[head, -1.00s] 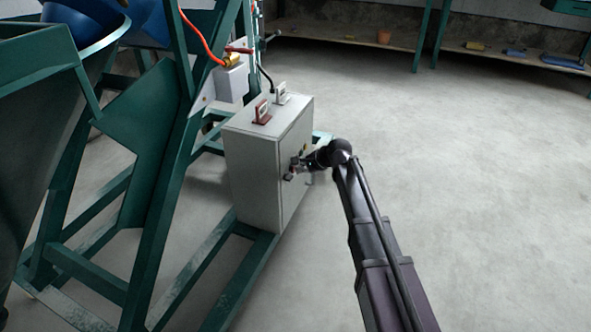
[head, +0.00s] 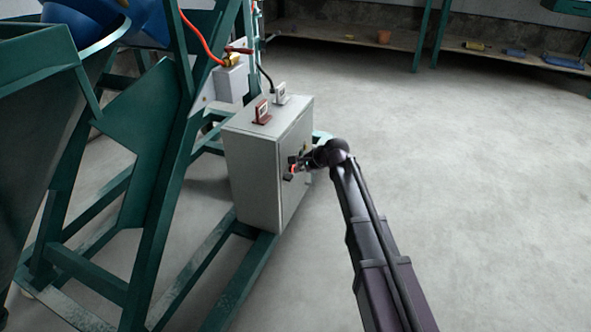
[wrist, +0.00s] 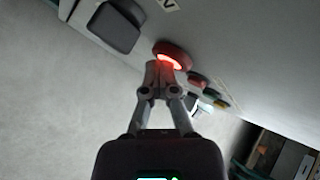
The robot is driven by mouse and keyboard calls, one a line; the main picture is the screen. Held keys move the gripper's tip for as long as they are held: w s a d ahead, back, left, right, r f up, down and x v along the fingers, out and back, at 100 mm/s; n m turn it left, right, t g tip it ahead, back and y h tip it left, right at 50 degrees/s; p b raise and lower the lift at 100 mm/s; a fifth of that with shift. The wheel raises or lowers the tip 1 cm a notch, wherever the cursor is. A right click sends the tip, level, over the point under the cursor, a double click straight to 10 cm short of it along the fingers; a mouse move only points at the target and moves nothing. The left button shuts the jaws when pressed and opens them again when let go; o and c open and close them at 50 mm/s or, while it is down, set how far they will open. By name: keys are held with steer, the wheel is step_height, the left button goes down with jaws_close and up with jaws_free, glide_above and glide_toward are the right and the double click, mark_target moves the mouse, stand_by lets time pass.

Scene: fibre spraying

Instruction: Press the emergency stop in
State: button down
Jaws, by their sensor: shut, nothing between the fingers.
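The emergency stop (wrist: 171,54) is a red round button on the face of the grey control box (head: 252,170). It glows bright red on the side toward my gripper. In the wrist view my gripper (wrist: 163,66) is shut and empty, its fingertips at the edge of the red button; they look to be touching it or very close. In the head view my gripper (head: 292,169) is at the box's right-hand face, with a red glow at its tips. How far in the button sits cannot be told.
A dark square knob or switch (wrist: 114,28) is beside the button. Small red, green and yellow controls (wrist: 206,90) lie on its other side. A green steel frame (head: 160,200) stands left of the box. The floor on the right is clear.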

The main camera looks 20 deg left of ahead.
steer(key=shift+d, duration=0.55)
stand_by(0.4)
steer(key=shift+s+d, duration=0.15)
steer(key=shift+d, duration=1.3)
steer(key=shift+s+d, duration=0.1)
steer(key=shift+d, duration=1.3)
